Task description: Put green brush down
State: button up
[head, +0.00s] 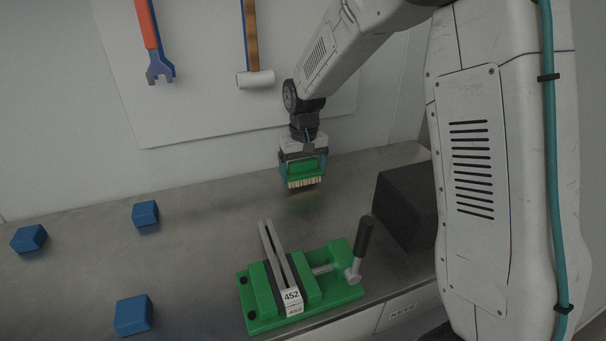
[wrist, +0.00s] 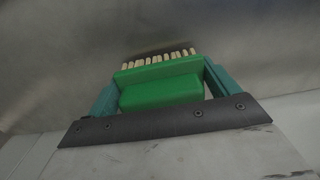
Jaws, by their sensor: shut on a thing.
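The green brush (head: 305,169) has a green body and pale bristles that point down. My gripper (head: 303,165) is shut on it and holds it above the grey metal bench (head: 190,265), near the back wall. A dark patch shows on the bench below the brush, and the bristles look clear of the surface. In the wrist view the green brush (wrist: 160,88) sits between the two teal fingers of my gripper (wrist: 161,85), with its bristles at the far side.
A green vise (head: 258,298) with a label reading 452 stands at the bench's front. A dark box (head: 405,205) is right of it. Blue blocks (head: 145,213), (head: 29,238), (head: 133,315) lie at left. A wrench (head: 153,45) and a hammer (head: 253,50) hang on the wall board. The bench's middle is clear.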

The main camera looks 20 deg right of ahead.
aim_at(303, 161)
jog(key=shift+f, duration=0.5)
jog(key=shift+f, duration=0.15)
jog(key=o, duration=1)
notch_tip(303, 161, up, 12)
jog(key=shift+r, duration=0.2)
